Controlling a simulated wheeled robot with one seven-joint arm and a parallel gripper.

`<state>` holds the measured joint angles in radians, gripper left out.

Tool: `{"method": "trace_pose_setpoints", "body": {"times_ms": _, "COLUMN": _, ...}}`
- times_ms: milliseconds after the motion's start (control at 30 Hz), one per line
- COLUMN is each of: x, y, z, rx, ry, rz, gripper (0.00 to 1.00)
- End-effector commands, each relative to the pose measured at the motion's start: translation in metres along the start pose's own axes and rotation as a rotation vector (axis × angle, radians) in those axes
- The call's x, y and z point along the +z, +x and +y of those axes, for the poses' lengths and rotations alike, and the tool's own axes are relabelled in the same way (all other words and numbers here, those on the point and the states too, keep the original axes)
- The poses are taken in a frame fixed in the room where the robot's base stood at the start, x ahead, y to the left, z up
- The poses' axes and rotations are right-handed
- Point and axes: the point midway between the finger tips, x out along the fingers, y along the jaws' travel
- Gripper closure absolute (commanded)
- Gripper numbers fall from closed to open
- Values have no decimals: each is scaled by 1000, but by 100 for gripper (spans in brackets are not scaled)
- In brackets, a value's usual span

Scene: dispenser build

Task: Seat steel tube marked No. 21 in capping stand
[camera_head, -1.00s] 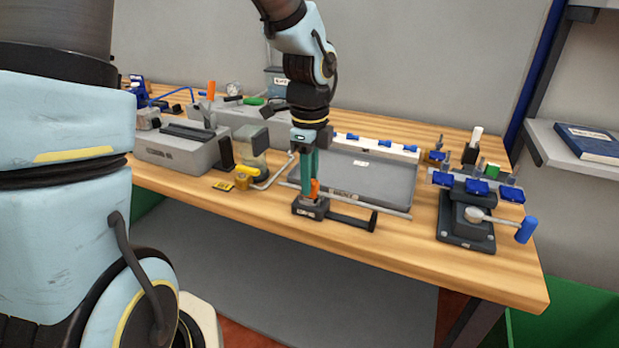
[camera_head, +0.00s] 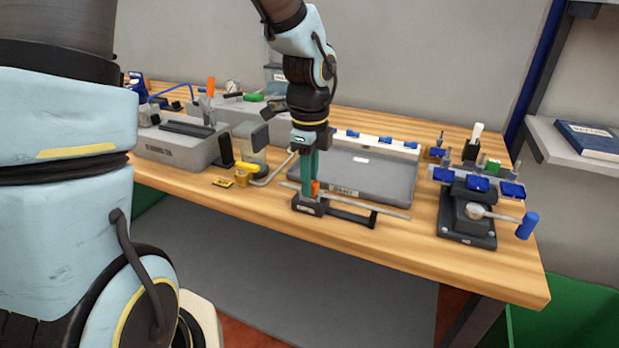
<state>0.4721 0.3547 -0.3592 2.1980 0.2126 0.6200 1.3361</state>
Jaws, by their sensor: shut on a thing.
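A thin steel tube (camera_head: 390,212) lies level, running from left to right just in front of the grey tray. My gripper (camera_head: 311,193), with teal fingers, points straight down and is shut on the tube near its left part. The fingertips hide the grip itself, and no number on the tube can be read. A small black stand (camera_head: 307,208) with a label and an orange part (camera_head: 316,187) is directly below and in front of the fingers. A black bracket (camera_head: 352,216) extends right from it, under the tube. I cannot tell whether the tube touches the stand.
The grey tray (camera_head: 395,180) lies behind the tube. A press (camera_head: 467,222) with a blue-ended lever stands at the right, near blue clamps. Grey boxes (camera_head: 173,149) and a yellow part (camera_head: 242,175) are at the left. The table's front edge runs close before the stand.

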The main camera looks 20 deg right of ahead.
Motion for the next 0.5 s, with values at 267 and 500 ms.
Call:
{"method": "trace_pose_setpoints", "body": {"times_ms": 267, "x": 0, "y": 1, "z": 0, "rx": 0, "ry": 0, "rz": 0, "gripper": 50}}
{"method": "trace_pose_setpoints", "body": {"times_ms": 500, "x": 0, "y": 1, "z": 0, "rx": 0, "ry": 0, "rz": 0, "gripper": 39}}
